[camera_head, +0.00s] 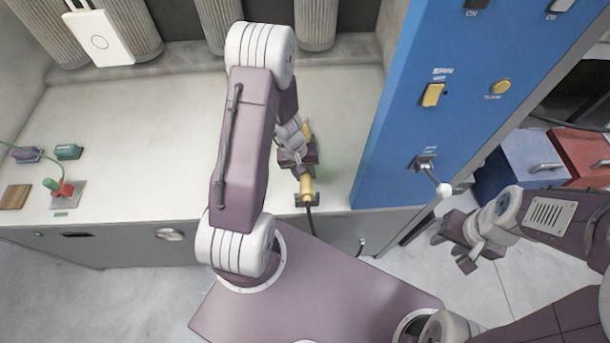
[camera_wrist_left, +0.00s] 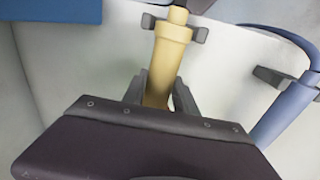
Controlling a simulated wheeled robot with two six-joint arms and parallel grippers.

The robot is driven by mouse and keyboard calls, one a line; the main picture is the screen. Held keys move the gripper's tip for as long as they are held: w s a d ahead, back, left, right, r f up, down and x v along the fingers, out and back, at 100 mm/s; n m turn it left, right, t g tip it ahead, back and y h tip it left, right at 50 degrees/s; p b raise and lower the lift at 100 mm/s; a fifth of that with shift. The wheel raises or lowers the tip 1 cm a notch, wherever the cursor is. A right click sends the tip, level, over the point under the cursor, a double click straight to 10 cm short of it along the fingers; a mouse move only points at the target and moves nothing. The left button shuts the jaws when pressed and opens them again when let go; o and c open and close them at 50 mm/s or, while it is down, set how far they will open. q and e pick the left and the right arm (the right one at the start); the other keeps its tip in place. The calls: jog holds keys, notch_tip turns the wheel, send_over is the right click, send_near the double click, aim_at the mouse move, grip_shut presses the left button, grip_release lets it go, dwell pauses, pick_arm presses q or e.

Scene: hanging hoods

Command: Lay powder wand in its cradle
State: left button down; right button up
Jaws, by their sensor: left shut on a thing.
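The powder wand (camera_head: 307,186) is yellow, with a dark hose or cable hanging from its near end over the bench front. In the left wrist view the wand (camera_wrist_left: 168,58) runs upward from between the fingers. My left gripper (camera_head: 297,160) is shut on the wand above the bench; the fingers (camera_wrist_left: 157,92) flank its yellow body. Small grey prongs, apparently the cradle (camera_wrist_left: 200,34), stand on both sides of the wand's far end in the wrist view. I cannot tell whether the wand rests in them. My right gripper (camera_head: 456,250) hangs empty and open at the right.
A blue control panel (camera_head: 440,60) with yellow switches rises right of the bench (camera_head: 150,110). A red-and-green connector (camera_head: 62,187) sits at the bench's left. Pleated filters (camera_head: 220,20) hang behind. A blue curved tube (camera_wrist_left: 290,98) shows in the wrist view. The bench's left-middle is clear.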

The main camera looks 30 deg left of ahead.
pick_arm(q)
jog(key=c, duration=1)
grip_release()
jog(key=shift+o, duration=0.2)
